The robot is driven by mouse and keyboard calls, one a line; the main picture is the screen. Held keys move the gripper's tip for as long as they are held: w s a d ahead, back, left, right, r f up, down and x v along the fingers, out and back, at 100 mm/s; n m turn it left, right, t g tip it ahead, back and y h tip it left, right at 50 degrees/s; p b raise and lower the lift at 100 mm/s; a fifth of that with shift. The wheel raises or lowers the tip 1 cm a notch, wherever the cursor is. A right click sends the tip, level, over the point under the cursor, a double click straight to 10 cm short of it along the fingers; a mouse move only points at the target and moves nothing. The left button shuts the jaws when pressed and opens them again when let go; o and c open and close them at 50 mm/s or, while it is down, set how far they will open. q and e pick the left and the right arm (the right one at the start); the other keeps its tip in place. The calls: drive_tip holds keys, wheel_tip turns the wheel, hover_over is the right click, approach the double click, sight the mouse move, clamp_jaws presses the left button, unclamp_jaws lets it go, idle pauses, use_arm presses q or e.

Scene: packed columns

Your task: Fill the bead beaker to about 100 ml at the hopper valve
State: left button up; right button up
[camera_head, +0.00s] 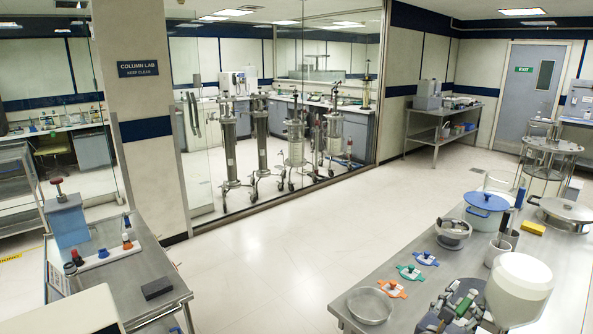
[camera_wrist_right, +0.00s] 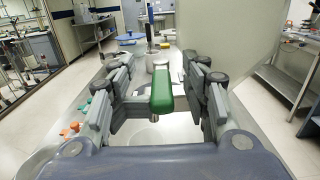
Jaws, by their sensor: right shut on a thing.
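My right gripper (camera_head: 459,306) is low in the head view, over the front of the right steel bench. In the wrist view it (camera_wrist_right: 160,98) is shut on a green handle (camera_wrist_right: 162,88), which stands between its fingers. What the handle belongs to is hidden. A large white rounded vessel (camera_head: 520,284), perhaps the hopper, is just right of the gripper in the head view. A pale round shape lies below the fingers in the wrist view; I cannot tell whether it is the beaker. No bead level or valve outlet can be made out. My left gripper is out of view.
On the right bench (camera_head: 345,311) are a shallow steel bowl (camera_head: 370,305), several coloured clamps (camera_head: 409,272), a blue-lidded pot (camera_head: 486,208), a white cup (camera_head: 497,250) and a yellow block (camera_head: 532,228). A left cart (camera_head: 120,275) carries a blue container (camera_head: 68,221). The floor between is clear.

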sight(459, 313)
drive_tip(key=shift+s, duration=0.2)
drive_tip(key=shift+s+a+p, duration=0.2)
drive_tip(key=shift+a+p, duration=0.05)
drive_tip(key=shift+p, duration=0.05)
drive_tip(key=p+v, duration=0.2)
drive_tip(key=v, duration=0.3)
drive_tip(key=shift+r, duration=0.1)
use_arm(q)
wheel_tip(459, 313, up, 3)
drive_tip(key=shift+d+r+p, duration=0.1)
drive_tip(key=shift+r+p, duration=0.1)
drive_tip(key=shift+p, duration=0.25)
use_arm(e)
drive_tip(key=shift+v, duration=0.8)
drive_tip(key=shift+w, duration=0.1)
